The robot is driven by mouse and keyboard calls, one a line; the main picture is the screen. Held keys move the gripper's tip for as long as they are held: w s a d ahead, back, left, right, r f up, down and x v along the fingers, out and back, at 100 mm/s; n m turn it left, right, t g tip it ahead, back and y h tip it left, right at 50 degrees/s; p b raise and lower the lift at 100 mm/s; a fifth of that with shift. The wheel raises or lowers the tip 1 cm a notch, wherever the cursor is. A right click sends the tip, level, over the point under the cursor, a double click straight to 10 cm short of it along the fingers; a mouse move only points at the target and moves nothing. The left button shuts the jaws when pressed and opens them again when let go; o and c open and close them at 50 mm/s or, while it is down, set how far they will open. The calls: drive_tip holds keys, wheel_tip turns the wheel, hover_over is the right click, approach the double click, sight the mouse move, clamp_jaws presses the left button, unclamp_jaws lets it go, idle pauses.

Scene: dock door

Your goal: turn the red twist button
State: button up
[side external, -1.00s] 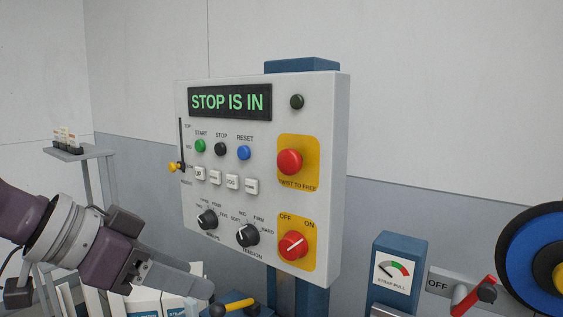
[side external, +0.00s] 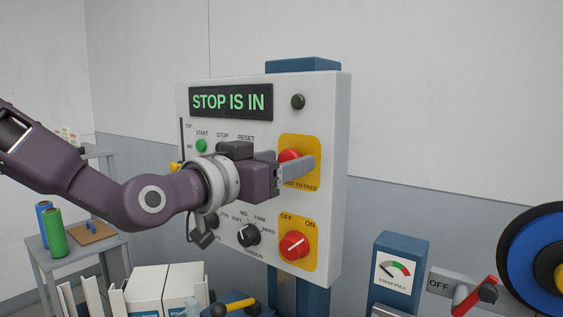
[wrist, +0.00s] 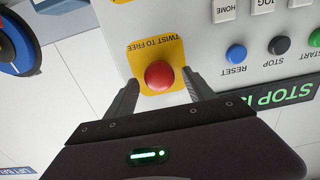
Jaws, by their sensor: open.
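The red twist button (side external: 289,156) sits on a yellow plate marked "TWIST TO FREE" on the right of the white panel (side external: 220,122). In the side view my gripper (side external: 308,168) is in front of it and hides part of the button and plate. In the wrist view the round red button (wrist: 159,75) shows whole, between the two fingers of my gripper (wrist: 165,95). The fingers are apart, one on each side of the button, with gaps; contact is not visible. The display (side external: 230,102) reads "STOP IS IN".
Below the button is a red OFF/ON rotary switch (side external: 293,245) on its own yellow plate. Black knobs (side external: 248,235) and START, STOP and RESET buttons are to the left, partly behind my arm. A gauge box (side external: 397,270) and a red crank handle (side external: 474,296) stand at lower right.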

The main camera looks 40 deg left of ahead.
clamp_jaws()
drive_tip(key=shift+m, duration=0.3)
drive_tip(key=shift+d+m, duration=0.15)
drive_tip(key=shift+m, duration=3.35)
